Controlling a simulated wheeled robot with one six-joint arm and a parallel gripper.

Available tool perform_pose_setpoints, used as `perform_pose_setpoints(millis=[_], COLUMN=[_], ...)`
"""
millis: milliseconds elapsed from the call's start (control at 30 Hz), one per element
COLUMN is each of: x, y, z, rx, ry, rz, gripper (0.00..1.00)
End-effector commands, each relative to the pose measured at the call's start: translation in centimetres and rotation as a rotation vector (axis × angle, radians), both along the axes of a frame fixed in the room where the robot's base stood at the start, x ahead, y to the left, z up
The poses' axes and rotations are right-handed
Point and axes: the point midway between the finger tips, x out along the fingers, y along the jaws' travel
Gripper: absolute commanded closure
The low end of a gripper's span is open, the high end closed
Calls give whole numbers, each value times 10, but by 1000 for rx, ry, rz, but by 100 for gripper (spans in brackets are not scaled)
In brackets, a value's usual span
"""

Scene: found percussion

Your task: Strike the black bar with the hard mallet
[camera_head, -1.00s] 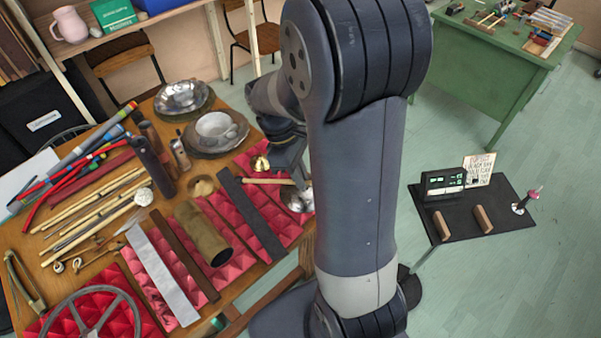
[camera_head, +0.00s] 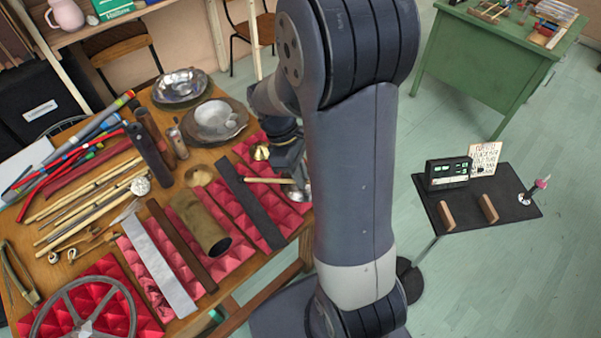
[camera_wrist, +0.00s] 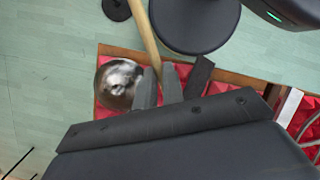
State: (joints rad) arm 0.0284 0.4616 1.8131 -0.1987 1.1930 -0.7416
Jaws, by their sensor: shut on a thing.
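The black bar (camera_head: 250,204) lies slantwise on red bumpy foam near the table's right side. What looks like its dark end shows in the wrist view (camera_wrist: 199,76). In the wrist view the handle (camera_wrist: 147,42) runs up from between the fingers (camera_wrist: 158,88). I cannot make out the mallet's head, nor whether the mallet touches the bar.
A shiny metal dome (camera_wrist: 117,82) sits close beside the fingers. A brass tube (camera_head: 200,222), a brown bar (camera_head: 181,245) and a silver bar (camera_head: 158,264) lie left of the black bar. Metal bowls (camera_head: 214,120) stand behind. Sticks (camera_head: 85,200) cover the table's left.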

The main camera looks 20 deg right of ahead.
Motion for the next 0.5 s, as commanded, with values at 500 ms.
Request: perform_pose_setpoints(millis=[500], x=[14], y=[16], z=[-57], rx=[-150], ry=[130], rz=[2], gripper=[100])
